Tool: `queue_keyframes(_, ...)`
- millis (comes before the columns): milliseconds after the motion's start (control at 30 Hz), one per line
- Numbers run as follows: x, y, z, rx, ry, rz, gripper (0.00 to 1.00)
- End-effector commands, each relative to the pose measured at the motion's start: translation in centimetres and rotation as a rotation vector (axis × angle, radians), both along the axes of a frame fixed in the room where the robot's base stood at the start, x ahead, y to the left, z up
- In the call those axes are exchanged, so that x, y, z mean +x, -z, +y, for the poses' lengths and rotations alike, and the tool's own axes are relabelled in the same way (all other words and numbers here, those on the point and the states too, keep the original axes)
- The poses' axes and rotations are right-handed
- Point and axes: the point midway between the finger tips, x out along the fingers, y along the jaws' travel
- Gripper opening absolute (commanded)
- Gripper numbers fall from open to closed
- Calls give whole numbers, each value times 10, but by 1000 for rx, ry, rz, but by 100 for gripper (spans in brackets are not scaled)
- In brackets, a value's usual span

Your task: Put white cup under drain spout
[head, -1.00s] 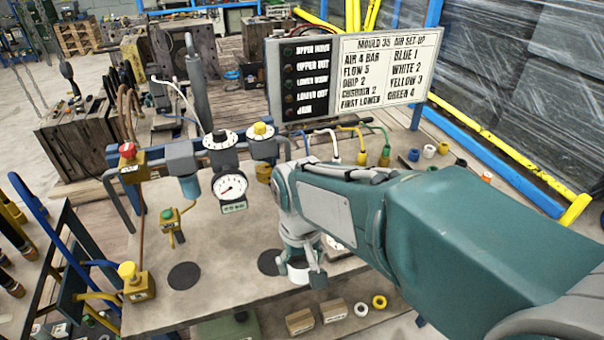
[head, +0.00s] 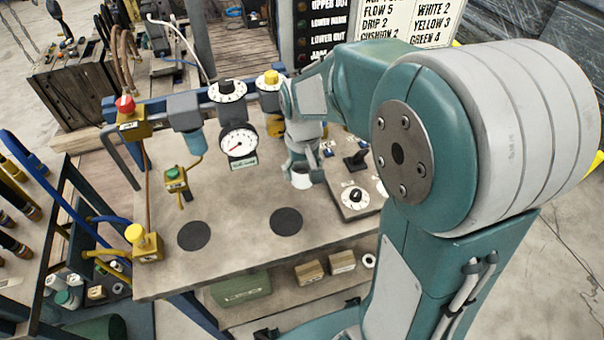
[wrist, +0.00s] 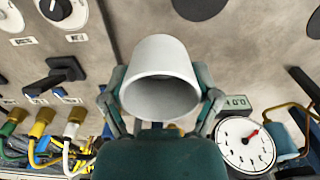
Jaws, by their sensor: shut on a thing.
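The white cup (head: 301,181) is held between the two fingers of my gripper (head: 303,166), behind the right black disc (head: 286,221) on the bench and left of the control panel. The wrist view shows the cup (wrist: 160,75) tilted, its open mouth toward the camera, a finger of my gripper (wrist: 160,108) on each side. I cannot tell the cup's height above the bench. A brass valve with a green knob (head: 175,178) and a short downward spout (head: 187,197) sits left of the gripper, below the blue filter bowl (head: 193,143). Its label is unreadable.
A round gauge (head: 238,142) hangs between spout and cup. A left black disc (head: 194,235) lies in front of the spout. A yellow-knobbed valve (head: 146,243) stands at the bench's left edge. The control panel (head: 357,198) is at right. The bench front is mostly clear.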

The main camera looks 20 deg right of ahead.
Motion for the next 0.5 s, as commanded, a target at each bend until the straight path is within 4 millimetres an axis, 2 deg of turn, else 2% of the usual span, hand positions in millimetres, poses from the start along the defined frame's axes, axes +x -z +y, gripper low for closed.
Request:
queue_keyframes(200, 27, 36, -9, 0, 1, 5, 39)
queue_keyframes(500, 45, 57, -14, 0, 0, 1, 39)
